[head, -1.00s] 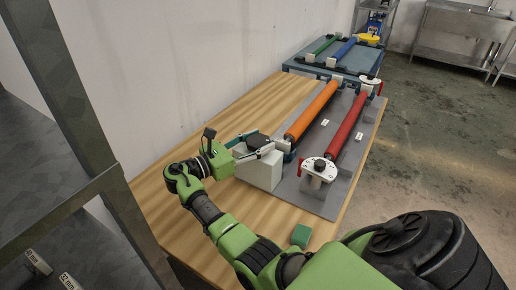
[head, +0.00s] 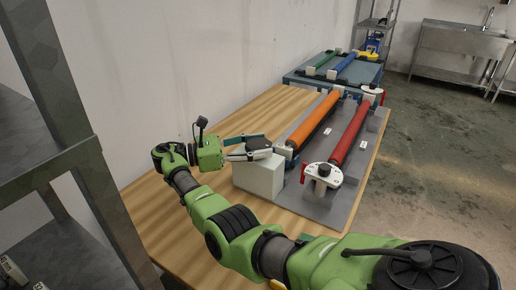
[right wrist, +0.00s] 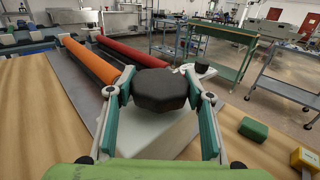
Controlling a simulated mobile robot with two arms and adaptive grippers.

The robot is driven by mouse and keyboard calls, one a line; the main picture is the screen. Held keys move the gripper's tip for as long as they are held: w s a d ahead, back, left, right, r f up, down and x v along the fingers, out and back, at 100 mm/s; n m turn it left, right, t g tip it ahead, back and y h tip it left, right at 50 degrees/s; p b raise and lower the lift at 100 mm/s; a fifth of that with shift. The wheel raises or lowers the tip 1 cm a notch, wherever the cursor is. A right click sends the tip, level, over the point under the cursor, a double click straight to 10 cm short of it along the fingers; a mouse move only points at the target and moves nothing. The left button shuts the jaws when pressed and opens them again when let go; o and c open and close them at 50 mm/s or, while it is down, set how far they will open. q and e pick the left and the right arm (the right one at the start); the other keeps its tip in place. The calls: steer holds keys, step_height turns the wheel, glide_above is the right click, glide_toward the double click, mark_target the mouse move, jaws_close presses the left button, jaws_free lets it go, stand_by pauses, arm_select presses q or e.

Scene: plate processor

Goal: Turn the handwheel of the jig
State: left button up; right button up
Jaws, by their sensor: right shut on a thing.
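The handwheel is a dark, many-sided knob (right wrist: 160,90) on top of a pale box (head: 258,178) at the near end of the jig's orange roller (head: 316,120). The handwheel also shows in the head view (head: 258,143), partly covered by the fingers. My right gripper (right wrist: 160,82) is shut on the handwheel, with one finger on each side of it. In the head view my right gripper (head: 258,145) reaches in from the left, nearly level. My left gripper is not in view.
A red roller (head: 350,133) lies beside the orange one on the grey baseplate (head: 306,199). A white disc with a red handle (head: 323,172) stands at its near end. A green block (right wrist: 253,128) and a yellow block (right wrist: 305,158) lie nearby. A wall runs behind.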

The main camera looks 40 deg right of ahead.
mark_target(259, 143)
steer(key=o, duration=1.1)
steer(key=shift+o, duration=0.2)
step_height(259, 143, up, 10)
steer(key=shift+f, duration=0.1)
